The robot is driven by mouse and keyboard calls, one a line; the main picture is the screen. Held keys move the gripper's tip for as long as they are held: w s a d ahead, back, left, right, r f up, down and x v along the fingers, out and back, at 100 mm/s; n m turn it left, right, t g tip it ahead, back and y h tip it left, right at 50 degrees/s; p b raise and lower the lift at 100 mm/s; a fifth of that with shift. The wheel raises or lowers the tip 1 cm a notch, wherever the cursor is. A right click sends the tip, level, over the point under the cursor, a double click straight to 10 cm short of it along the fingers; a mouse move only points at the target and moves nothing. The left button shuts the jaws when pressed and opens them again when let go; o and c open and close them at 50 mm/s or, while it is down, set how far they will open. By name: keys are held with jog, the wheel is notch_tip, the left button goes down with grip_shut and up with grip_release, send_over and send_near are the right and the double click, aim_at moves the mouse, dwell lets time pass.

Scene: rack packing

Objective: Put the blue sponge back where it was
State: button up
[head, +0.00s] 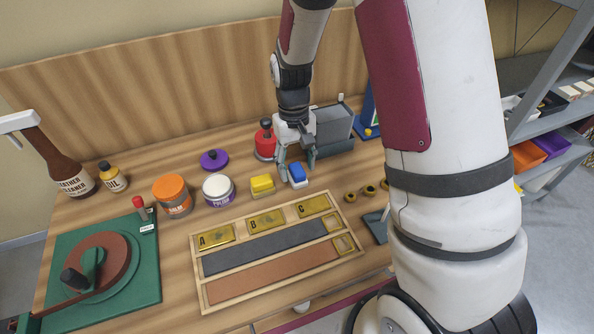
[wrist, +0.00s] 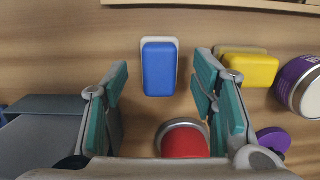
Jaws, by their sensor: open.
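The blue sponge (head: 297,174) lies on the wooden table, right of the yellow sponge (head: 262,184). In the wrist view the blue sponge (wrist: 159,68) rests on a pale base and stands just beyond the fingertips, roughly centred between them. My gripper (head: 297,171) is open and empty, pointing down just behind the blue sponge. In the wrist view its teal finger pads (wrist: 162,85) are spread apart, and no contact with the sponge shows. The yellow sponge (wrist: 250,69) lies right of the fingers there.
A red-topped container (head: 265,142) stands close behind my gripper, and a grey box (head: 333,127) stands at its right. A white jar (head: 218,190) and an orange jar (head: 172,196) stand left. A wooden tray (head: 357,252) with brass plates lies in front.

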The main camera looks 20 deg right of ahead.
aim_at(295, 165)
notch_tip(295, 165, up, 9)
jog(key=w, duration=0.1)
jog(key=s+r+t, duration=0.3)
jog(key=s+r, duration=0.6)
jog(key=r, duration=0.3)
jog(key=s+r+t, duration=0.3)
jog(key=s+r, duration=0.1)
jog(key=s, duration=0.8)
jog(key=shift+r+t, duration=0.3)
jog(key=shift+r, duration=0.1)
